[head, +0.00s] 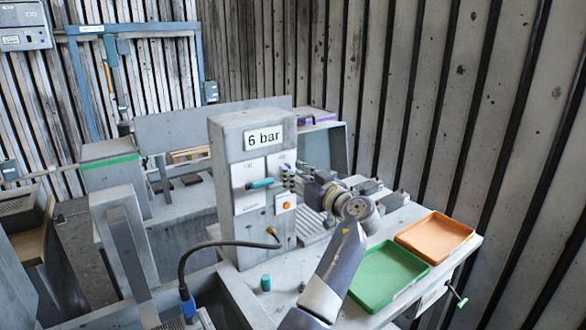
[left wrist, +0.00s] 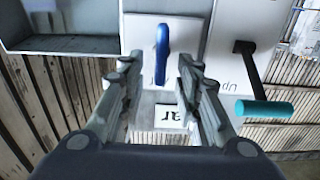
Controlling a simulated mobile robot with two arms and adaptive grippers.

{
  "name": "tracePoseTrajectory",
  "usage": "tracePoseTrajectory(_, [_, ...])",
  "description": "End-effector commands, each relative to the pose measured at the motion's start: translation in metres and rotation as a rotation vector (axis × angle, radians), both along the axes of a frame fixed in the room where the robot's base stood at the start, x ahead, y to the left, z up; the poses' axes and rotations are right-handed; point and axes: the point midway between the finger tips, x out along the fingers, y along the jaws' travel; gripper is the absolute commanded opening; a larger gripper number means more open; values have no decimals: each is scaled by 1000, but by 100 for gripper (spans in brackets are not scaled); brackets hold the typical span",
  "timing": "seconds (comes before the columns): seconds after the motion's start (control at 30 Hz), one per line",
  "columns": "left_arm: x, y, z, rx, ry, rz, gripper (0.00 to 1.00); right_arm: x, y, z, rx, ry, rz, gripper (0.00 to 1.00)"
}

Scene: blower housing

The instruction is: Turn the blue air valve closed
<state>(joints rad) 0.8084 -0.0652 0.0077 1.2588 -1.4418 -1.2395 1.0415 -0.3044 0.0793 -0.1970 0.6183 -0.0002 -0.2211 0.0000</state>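The blue air valve handle (left wrist: 162,52) stands upright on a white plate in the left wrist view. In the head view my left gripper mostly hides it. My left gripper (head: 290,178) is at the front of the grey "6 bar" housing (head: 228,150). In the left wrist view its two fingers (left wrist: 158,68) are open, one on each side of the blue handle, with gaps between. I cannot tell how deep the handle sits between them. My right gripper is not in view.
A teal lever (head: 262,183) sits beside the valve and also shows in the left wrist view (left wrist: 264,108). Below are an orange button (head: 286,206) and a black hose (head: 215,244). A green tray (head: 388,275) and an orange tray (head: 435,238) lie on the bench at right.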

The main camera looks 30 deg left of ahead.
Motion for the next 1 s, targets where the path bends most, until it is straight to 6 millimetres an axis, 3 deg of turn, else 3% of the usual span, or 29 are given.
tracePoseTrajectory(0.13, [3, 8, 0, -1, 0, 1, 31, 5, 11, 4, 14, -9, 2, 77])
tracePoseTrajectory(0.37, [3, 8, -1, -1, -1, 0, 31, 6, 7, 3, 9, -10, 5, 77])
tracePoseTrajectory(0.4, [3, 8, -1, -1, -1, 0, 29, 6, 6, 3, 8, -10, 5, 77])
tracePoseTrajectory(0.53, [3, 8, 0, -1, -1, 0, 0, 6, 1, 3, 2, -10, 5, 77])
tracePoseTrajectory(1.0, [4, 8, -1, 16, 41, 0, 0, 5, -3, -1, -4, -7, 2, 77])
